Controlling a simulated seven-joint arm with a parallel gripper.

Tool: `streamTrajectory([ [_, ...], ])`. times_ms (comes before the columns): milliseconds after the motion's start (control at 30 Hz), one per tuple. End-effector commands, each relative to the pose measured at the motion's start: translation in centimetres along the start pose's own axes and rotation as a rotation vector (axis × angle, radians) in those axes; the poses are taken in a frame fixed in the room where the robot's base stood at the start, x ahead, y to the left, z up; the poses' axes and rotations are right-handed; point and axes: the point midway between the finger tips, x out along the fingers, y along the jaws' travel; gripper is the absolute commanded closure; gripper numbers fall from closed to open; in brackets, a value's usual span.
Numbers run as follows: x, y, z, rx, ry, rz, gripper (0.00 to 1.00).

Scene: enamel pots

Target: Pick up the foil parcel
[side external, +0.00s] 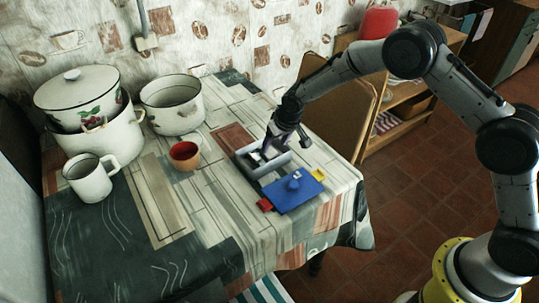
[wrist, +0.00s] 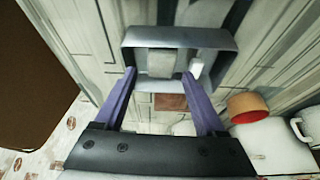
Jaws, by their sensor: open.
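A grey open-topped box (side external: 263,169) stands on the table, and it also shows in the wrist view (wrist: 228,58). A pale grey, blocky patch (wrist: 160,62) inside it may be the foil parcel; I cannot tell for sure. A small white block (wrist: 196,67) sits at the right of the box interior. My gripper (side external: 268,148) is over the box, pointing down. In the wrist view my gripper (wrist: 159,74) has its two purple fingers wide apart, with nothing held between them. The fingertips appear at the box's near side; their height above its contents is unclear.
A blue board (side external: 292,193) with a blue piece on it lies in front of the box, with a red block (side external: 265,205) and a yellow block (side external: 319,175) beside it. A red-orange cup (side external: 185,156), a white mug (side external: 90,180) and enamel pots (side external: 172,106) stand to the left.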

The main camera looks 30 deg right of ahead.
Motion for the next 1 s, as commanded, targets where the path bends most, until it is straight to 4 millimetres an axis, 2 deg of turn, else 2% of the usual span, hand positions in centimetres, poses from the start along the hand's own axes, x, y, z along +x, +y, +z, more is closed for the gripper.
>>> streamTrajectory([
  [400,4.8,-0.3,-0.3,-0.001,-0.001,0.001,0.28],
  [700,5.1,-0.3,-0.3,0.000,0.000,0.000,0.28],
  [1000,5.1,-0.3,-0.3,0.000,-0.001,0.000,0.81],
])
